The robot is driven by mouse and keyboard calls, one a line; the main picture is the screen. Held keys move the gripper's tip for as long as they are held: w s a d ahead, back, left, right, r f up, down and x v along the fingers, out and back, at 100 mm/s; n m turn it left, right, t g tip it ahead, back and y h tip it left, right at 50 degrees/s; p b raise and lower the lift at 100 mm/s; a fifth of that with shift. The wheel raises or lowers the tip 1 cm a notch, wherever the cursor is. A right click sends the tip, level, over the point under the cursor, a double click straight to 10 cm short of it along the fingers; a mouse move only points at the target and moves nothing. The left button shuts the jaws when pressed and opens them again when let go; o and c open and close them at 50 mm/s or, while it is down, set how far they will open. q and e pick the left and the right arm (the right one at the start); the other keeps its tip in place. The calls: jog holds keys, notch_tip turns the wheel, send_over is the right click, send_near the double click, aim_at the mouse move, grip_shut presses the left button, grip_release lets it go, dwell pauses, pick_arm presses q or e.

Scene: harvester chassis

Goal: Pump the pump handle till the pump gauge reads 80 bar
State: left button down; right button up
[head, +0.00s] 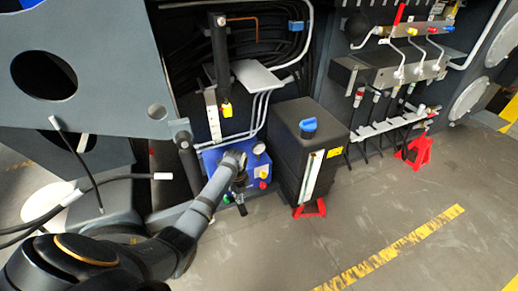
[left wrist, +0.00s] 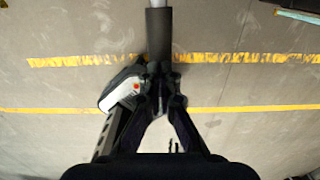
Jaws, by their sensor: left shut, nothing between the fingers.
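The blue pump unit (head: 210,160) sits low by the chassis in the head view. Its round white gauge (head: 259,148) faces up; the dial is too small to read. My left gripper (head: 240,187) is over the front of the pump unit, partly hidden by its own wrist. In the left wrist view the left gripper (left wrist: 160,108) is shut and empty. A bar with a dark grip, which looks like the pump handle (left wrist: 158,35), lies in line with the fingertips; I cannot tell whether they touch. In the head view I cannot single out the handle. My right gripper is not in view.
A black tank with a blue cap (head: 308,126) stands right of the pump. A lever valve block (head: 405,70) and hoses are farther right. A grey chassis plate (head: 110,60) with holes fills the upper left. The floor (head: 350,240) at the front right is clear.

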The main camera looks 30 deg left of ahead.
pick_arm(q)
jog(key=shift+a+f+b, duration=0.1)
jog(key=shift+f+b, duration=1.15)
jog(key=shift+f, duration=0.5)
jog(key=shift+f+b, duration=3.4)
jog(key=shift+f, duration=1.35)
notch_tip(320, 180, up, 13)
jog(key=p, duration=1.5)
jog(key=shift+s+r, duration=0.1)
jog(key=shift+f, duration=0.2)
